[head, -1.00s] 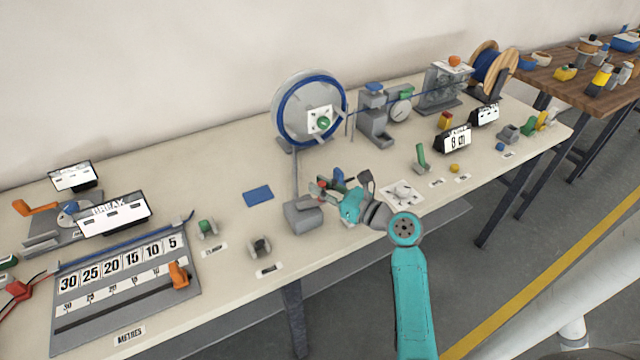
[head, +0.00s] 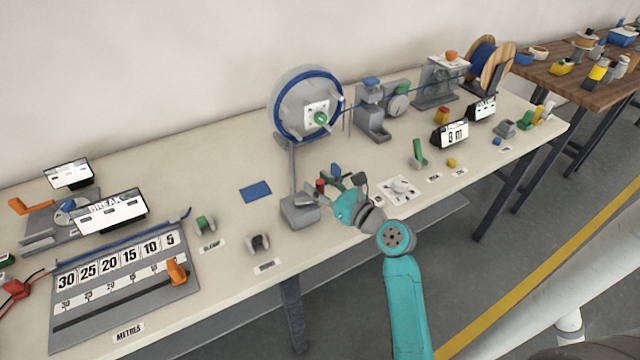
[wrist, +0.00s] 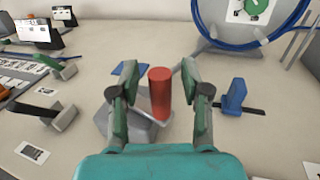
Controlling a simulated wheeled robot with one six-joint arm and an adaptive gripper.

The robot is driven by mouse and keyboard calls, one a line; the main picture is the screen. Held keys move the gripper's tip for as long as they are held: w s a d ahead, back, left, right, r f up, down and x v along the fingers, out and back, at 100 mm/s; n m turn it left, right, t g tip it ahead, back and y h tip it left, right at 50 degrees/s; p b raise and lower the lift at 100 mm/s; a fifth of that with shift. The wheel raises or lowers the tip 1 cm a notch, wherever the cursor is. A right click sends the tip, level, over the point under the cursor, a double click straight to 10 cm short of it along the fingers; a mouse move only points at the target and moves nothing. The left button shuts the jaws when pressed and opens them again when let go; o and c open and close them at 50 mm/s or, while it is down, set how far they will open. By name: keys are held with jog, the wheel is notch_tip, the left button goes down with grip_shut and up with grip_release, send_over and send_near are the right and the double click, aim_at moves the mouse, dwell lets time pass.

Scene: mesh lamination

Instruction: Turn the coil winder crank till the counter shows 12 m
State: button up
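The coil winder's wheel (head: 305,103) stands at the back middle, with blue line around its rim. A post runs from it down to a grey box (head: 297,212). The crank's upright red handle (wrist: 160,92) shows in the wrist view on a thin metal arm; it is small in the head view (head: 320,185). My gripper (wrist: 157,82) is open, its fingers on either side of the red handle with gaps visible. The counter (head: 452,135) is a dark-framed display right of the winder; it seems to read 8 m, but the digit is small.
A blue slider (wrist: 235,95) stands right of the handle in the wrist view. A blue pad (head: 255,191) lies left of the grey box. The metre board (head: 75,305) is at the front left. A cable reel (head: 490,65) stands at the back right.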

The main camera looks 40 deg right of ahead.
jog(key=s, duration=1.2)
dwell(1.8)
